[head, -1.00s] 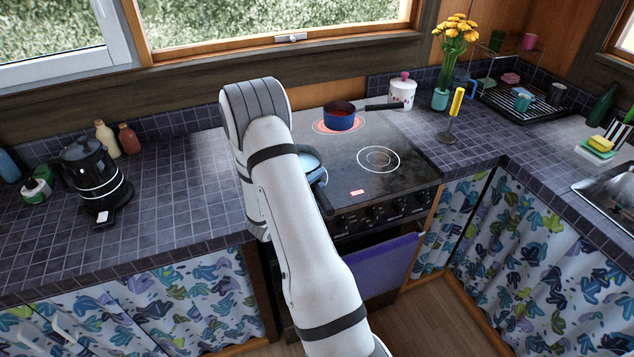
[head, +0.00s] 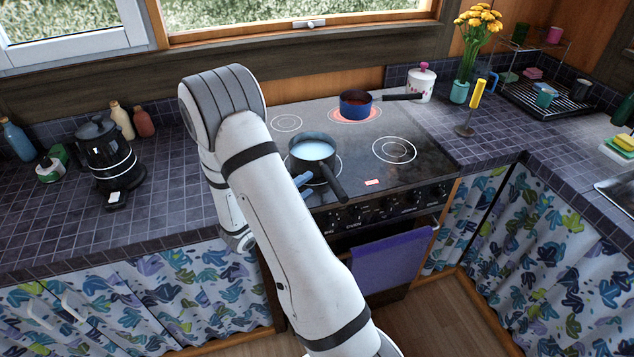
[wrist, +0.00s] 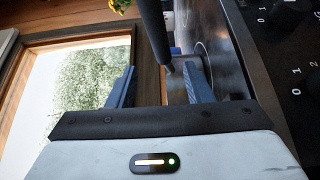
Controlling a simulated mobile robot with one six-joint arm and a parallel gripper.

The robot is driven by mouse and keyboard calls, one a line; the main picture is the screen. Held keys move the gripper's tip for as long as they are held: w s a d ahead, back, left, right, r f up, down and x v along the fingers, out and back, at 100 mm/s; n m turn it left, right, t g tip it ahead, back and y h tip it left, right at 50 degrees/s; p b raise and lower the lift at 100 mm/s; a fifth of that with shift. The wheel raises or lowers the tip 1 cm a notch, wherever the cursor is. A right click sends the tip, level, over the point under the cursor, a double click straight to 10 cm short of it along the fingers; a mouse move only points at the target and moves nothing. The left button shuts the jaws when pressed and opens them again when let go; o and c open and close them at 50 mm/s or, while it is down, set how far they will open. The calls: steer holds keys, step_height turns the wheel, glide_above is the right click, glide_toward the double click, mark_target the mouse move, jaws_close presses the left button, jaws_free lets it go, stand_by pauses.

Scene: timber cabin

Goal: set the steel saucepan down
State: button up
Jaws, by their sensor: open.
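The steel saucepan (head: 313,150), dark grey with pale liquid inside, stands upright on the front-left burner of the hob. Its black handle (head: 331,182) points toward the front edge. My gripper (head: 304,190) is mostly hidden behind my arm in the head view; a bit of blue finger shows just left of the handle. In the wrist view my gripper (wrist: 160,78) is open, its two blue fingers apart. The handle (wrist: 155,35) ends in the gap between them, nearer the right finger, and does not look gripped.
A blue pan (head: 355,105) with red contents stands on the glowing back burner. The front-right burner (head: 394,150) and back-left burner (head: 287,123) are bare. A purple towel (head: 392,260) hangs on the oven front.

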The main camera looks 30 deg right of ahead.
steer(key=shift+s+a, duration=0.15)
steer(key=shift+a, duration=0.3)
steer(key=s+a+r+m+g+y, duration=0.1)
steer(key=s+r+m+g+y, duration=0.1)
steer(key=s+r+g+y, duration=0.45)
steer(key=s+a+r+m+g+y, duration=0.1)
steer(key=s+a+r+m, duration=0.15)
steer(key=s, duration=0.65)
steer(key=s+a+r+t+y, duration=0.2)
steer(key=a+r+t+y, duration=0.1)
steer(key=a+y, duration=0.2)
steer(key=s+a+r+n+t+y, duration=0.1)
steer(key=s+a+r+t+y, duration=0.1)
steer(key=a, duration=0.5)
steer(key=r+t+y, duration=0.1)
steer(key=r+y, duration=0.1)
steer(key=y, duration=0.1)
steer(key=shift+s+a, duration=0.15)
steer(key=shift+s, duration=0.25)
steer(key=shift+n, duration=0.25)
steer(key=shift+c, duration=1.1)
